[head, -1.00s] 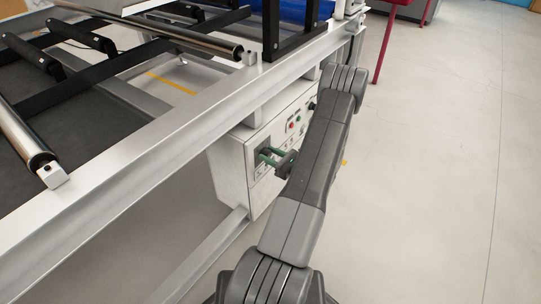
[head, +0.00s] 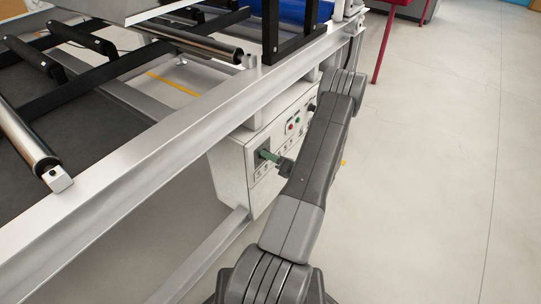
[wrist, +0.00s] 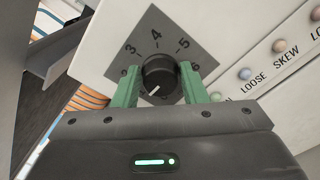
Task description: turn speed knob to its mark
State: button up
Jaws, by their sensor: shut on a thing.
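The speed knob (wrist: 159,76) is black and round, with a white pointer line towards the lower left in the wrist view. It sits on a grey dial plate (wrist: 166,26) with numbers around it; 3, 4 and 5 are readable and others are partly hidden by the fingers. My gripper (wrist: 159,82) has its green fingers on either side of the knob, shut on it. In the head view my gripper (head: 265,154) reaches the front of the white control box (head: 232,174); the knob itself is hard to make out there. I cannot tell which mark is meant.
Several small coloured buttons, such as a pale blue one (wrist: 246,73), lie right of the dial beside printed words like LOOSE and SKEW. A metal frame rail (head: 150,132) with rollers runs above the box. The floor (head: 430,180) on the right is clear.

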jog(key=shift+f+m+p, duration=0.15)
jog(key=shift+m+p, duration=0.65)
jog(key=shift+m, duration=3.4)
jog(key=o, duration=0.9)
jog(key=shift+o, duration=0.2)
jog(key=shift+d, duration=0.1)
jog(key=p+v, duration=0.1)
jog(key=v, duration=1.2)
jog(key=shift+s+d+p, duration=0.25)
jog(key=shift+d+p, duration=0.05)
jog(key=shift+a, duration=0.1)
